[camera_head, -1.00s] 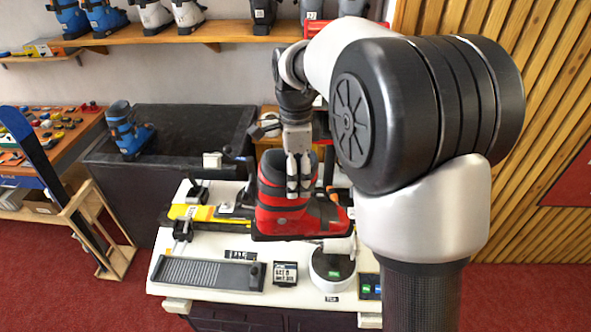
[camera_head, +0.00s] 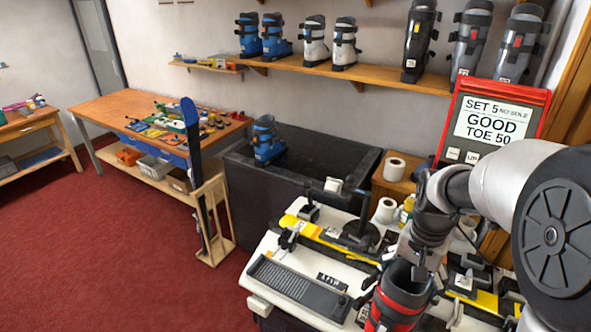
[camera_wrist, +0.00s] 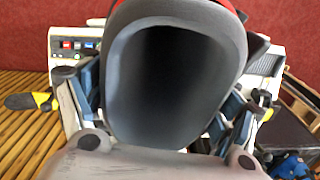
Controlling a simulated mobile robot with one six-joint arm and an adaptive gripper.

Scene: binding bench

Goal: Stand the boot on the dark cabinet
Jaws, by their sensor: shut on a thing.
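The red and black ski boot (camera_head: 398,300) hangs upright in my gripper (camera_head: 416,258) at the lower right of the head view. Its lower part is cut off by the frame edge. In the wrist view its dark open cuff (camera_wrist: 170,75) fills the middle, with the gripper fingers on both sides of it. My gripper is shut on the boot. The dark cabinet (camera_head: 322,157) stands left of and beyond the bench. A blue boot (camera_head: 267,140) stands on the left part of its top, and the rest of that top looks mostly bare.
The white bench (camera_head: 262,287) with its clamps and yellow rail lies between the boot and the cabinet. A red sign (camera_head: 495,125) stands at the right. Paper rolls (camera_head: 394,169) stand on a small wooden stand. A shelf of boots (camera_head: 390,82) runs above the cabinet.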

